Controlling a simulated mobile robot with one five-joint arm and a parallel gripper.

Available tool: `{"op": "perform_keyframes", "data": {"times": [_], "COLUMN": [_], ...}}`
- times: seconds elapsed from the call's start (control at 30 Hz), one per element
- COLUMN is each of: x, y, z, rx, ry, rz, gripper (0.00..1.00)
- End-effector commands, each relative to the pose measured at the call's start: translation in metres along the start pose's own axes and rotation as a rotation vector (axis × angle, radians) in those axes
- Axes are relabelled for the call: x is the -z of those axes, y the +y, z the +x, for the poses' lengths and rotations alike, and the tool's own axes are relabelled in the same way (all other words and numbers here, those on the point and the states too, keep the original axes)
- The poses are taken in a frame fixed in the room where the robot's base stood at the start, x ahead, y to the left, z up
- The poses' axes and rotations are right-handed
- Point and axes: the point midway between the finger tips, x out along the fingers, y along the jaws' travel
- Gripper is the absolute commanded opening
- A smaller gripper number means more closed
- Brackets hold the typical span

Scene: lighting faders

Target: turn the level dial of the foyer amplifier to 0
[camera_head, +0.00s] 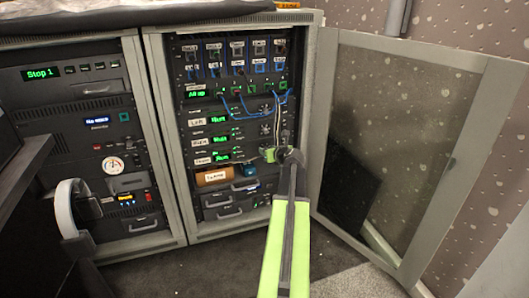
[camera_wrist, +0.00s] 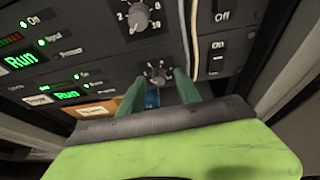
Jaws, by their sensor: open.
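The foyer amplifier (camera_head: 204,161) is the lowest of the stacked amplifiers in the right rack, with a green "Run" display. Its level dial (camera_wrist: 158,73) is a small dark knob in the wrist view; its pointer and setting are too small to read. My gripper (camera_wrist: 159,82) is open, with one green finger on each side of the dial as seen there. I cannot tell whether the fingers touch it. In the head view my gripper (camera_head: 277,155) is at the right end of the amplifier's front and hides the dial.
A larger numbered dial (camera_wrist: 138,17) is on the unit above. White cables (camera_wrist: 190,35) hang just right of the dials. An orange box (camera_head: 213,177) and a blue item (camera_head: 249,170) sit below. The rack's glass door (camera_head: 385,140) stands open at right.

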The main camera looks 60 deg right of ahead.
Motion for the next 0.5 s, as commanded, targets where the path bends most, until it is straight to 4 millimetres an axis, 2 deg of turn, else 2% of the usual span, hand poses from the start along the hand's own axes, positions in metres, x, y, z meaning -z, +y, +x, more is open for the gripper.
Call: {"op": "perform_keyframes", "data": {"times": [0.13, 0.43, 0.5], "x": [-0.0004, -0.0004, -0.0005], "y": [0.0014, 0.002, 0.002], "z": [0.0, 0.0001, 0.0002], "rx": [-0.001, -0.002, -0.002], "ry": [0.0, 0.0, 0.0], "rz": [0.0, -0.001, -0.001], "gripper": [0.4, 0.01, 0.0]}}
